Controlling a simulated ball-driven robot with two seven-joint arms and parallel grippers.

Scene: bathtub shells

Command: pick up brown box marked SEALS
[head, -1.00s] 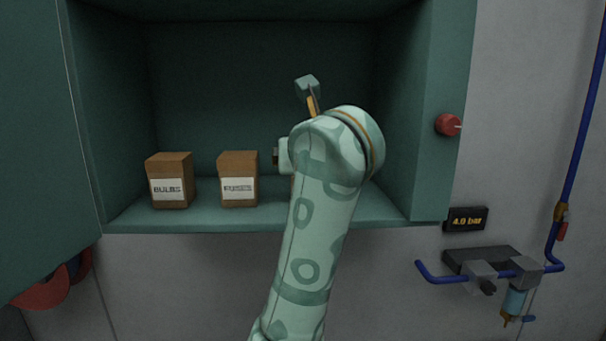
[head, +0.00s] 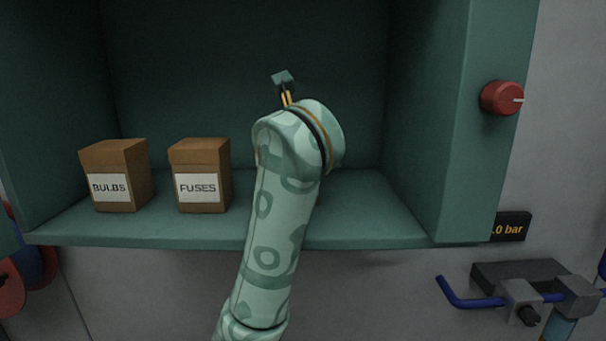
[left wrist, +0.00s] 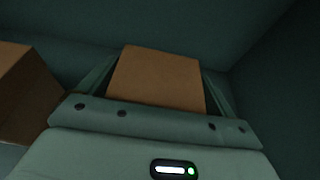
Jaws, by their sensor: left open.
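In the left wrist view a plain brown box (left wrist: 158,80) stands between the two fingers of my left gripper (left wrist: 158,72). The gripper is open, with a finger along each side of the box; I cannot tell whether either touches it. No label shows on this box, so I cannot read whether it is marked SEALS. In the head view my left arm (head: 280,205) reaches up into the cabinet and hides its fingers and that box. My right gripper is in neither view.
Brown boxes marked BULBS (head: 115,175) and FUSES (head: 201,175) stand on the green cabinet shelf (head: 75,225), left of my arm. Another brown box (left wrist: 22,95) is close left of my gripper. The cabinet's right wall carries a red knob (head: 501,98). Shelf right of my arm looks clear.

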